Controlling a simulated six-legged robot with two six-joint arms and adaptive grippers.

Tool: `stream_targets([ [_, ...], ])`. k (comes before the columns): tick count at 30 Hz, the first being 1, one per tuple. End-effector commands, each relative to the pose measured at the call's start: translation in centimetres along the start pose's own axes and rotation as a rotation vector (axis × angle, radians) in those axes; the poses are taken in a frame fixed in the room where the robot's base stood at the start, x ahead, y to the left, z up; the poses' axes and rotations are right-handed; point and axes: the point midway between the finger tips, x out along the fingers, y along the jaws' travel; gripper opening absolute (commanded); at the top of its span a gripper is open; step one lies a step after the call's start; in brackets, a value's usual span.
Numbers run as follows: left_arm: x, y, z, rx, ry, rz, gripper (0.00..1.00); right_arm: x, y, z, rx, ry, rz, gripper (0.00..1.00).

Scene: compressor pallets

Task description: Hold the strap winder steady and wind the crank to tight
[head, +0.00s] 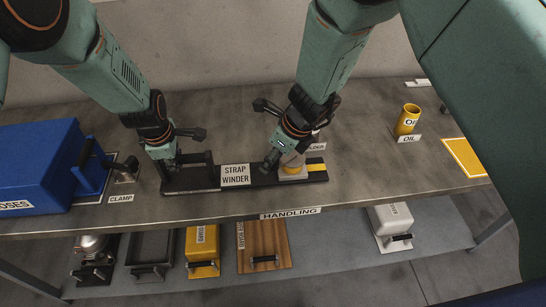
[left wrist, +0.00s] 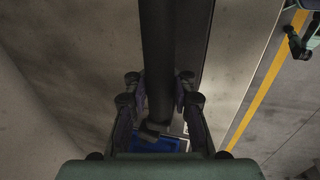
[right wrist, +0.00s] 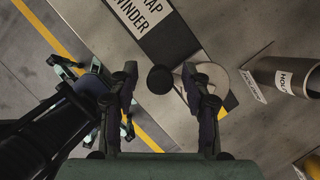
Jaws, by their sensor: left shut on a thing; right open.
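The strap winder (head: 206,186) is a long black base on the bench with a white label and a yellow stripe at its right end. A black handle frame (head: 200,158) stands at its left end. My left gripper (head: 176,156) is shut on this handle; the dark bar also runs between its fingers in the left wrist view (left wrist: 158,60). A pale round crank drum (head: 291,171) sits at the right end. My right gripper (head: 268,136) is open above it. In the right wrist view the black crank knob (right wrist: 160,79) lies between the open fingers, beside the pale disc (right wrist: 212,78).
A blue case (head: 40,160) and a clamp (head: 127,170) stand left on the bench. A yellow oil cup (head: 408,119) and a yellow mat (head: 468,157) are at the right. Several boxes, one yellow (head: 202,252), sit on the lower shelf. The bench behind the winder is mostly clear.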

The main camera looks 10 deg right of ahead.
Motion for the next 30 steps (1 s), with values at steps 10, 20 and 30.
stream_targets([
  [10,-0.1,0.2,0.0,-0.001,0.000,0.004,0.00,-6.4,-0.1,0.1,0.001,-0.004,-0.002,0.48],
  [20,-0.1,0.2,0.0,-0.001,0.000,0.004,0.00,-10.9,-0.1,0.1,0.000,-0.002,-0.001,0.48],
  [30,-0.1,0.2,0.0,-0.001,0.000,0.004,0.00,-11.4,0.0,0.0,0.001,0.000,0.001,0.48],
])
